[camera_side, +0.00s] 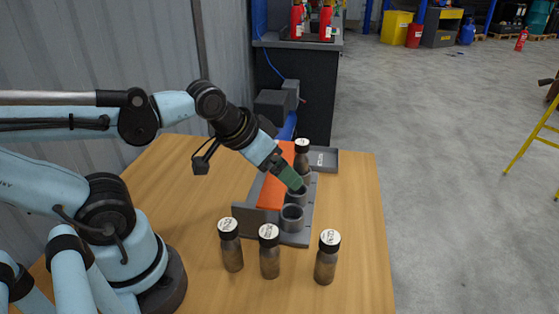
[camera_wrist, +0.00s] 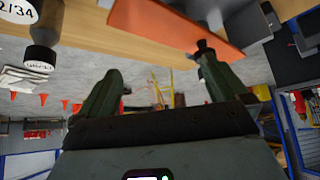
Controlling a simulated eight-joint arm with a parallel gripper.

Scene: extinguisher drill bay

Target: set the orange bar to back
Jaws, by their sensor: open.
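The orange bar (camera_side: 272,190) is a flat orange panel on a grey rack (camera_side: 262,222) on the wooden table. It leans, and part of it is hidden behind my gripper. My gripper (camera_side: 291,179) is beside the bar in the side view, tilted down over the rack's cups. In the wrist view the orange bar (camera_wrist: 165,20) crosses the top, with a dark knob at its lower right. My gripper (camera_wrist: 158,68) shows two green fingers spread apart with nothing between them. The right finger is close to the knob; I cannot tell if they touch.
Three brown bottles with white-topped caps (camera_side: 231,245) (camera_side: 269,250) (camera_side: 327,257) stand at the table front. Another bottle (camera_side: 302,150) stands at the rack's far end, near a grey tray (camera_side: 325,160). One cup (camera_side: 292,218) looks empty. The table's right side is clear.

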